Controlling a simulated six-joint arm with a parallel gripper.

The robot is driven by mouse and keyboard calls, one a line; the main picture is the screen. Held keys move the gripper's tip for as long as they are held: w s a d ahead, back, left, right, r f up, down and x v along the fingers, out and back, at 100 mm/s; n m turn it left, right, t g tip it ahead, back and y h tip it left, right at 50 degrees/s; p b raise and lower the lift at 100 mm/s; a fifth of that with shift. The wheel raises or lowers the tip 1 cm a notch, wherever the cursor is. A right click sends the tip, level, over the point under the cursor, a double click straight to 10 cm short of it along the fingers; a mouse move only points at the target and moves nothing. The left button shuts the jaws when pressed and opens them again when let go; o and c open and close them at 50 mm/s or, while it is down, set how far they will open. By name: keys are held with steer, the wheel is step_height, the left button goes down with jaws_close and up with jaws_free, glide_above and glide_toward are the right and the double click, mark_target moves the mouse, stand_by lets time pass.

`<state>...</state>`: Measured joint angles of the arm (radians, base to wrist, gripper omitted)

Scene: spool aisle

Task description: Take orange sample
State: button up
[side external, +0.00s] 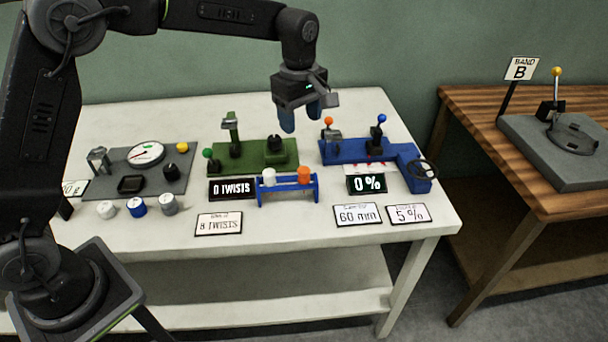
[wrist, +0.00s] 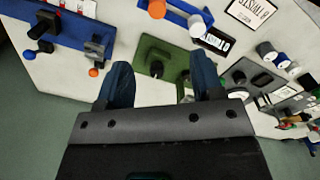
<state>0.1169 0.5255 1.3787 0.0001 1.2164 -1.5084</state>
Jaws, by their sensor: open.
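The orange sample (side external: 303,174) is a small orange cylinder in the right part of a blue rack (side external: 287,193) at the front middle of the white table. A white sample (side external: 269,177) sits in the rack's left part. In the wrist view, the orange sample (wrist: 157,8) is at the top edge, with the white sample (wrist: 197,29) to its right. My gripper (side external: 301,117) hangs above the back of the table, higher than the rack and apart from it. In the wrist view, its blue fingers (wrist: 160,78) are spread with nothing between them.
A green fixture (side external: 252,157) with levers stands behind the rack. A blue fixture (side external: 365,152) with levers and a handwheel is to its right. A grey board (side external: 140,172) with a dial is at left. Displays and cards lie around the rack. A wooden table (side external: 540,203) stands at right.

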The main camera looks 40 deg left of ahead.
mark_target(304, 170)
steer(key=shift+n, duration=0.4)
steer(key=f, duration=1.5)
steer(key=shift+w+d+f, duration=0.1)
steer(key=shift+w+d, duration=0.05)
steer(key=shift+w, duration=0.2)
steer(key=c, duration=1)
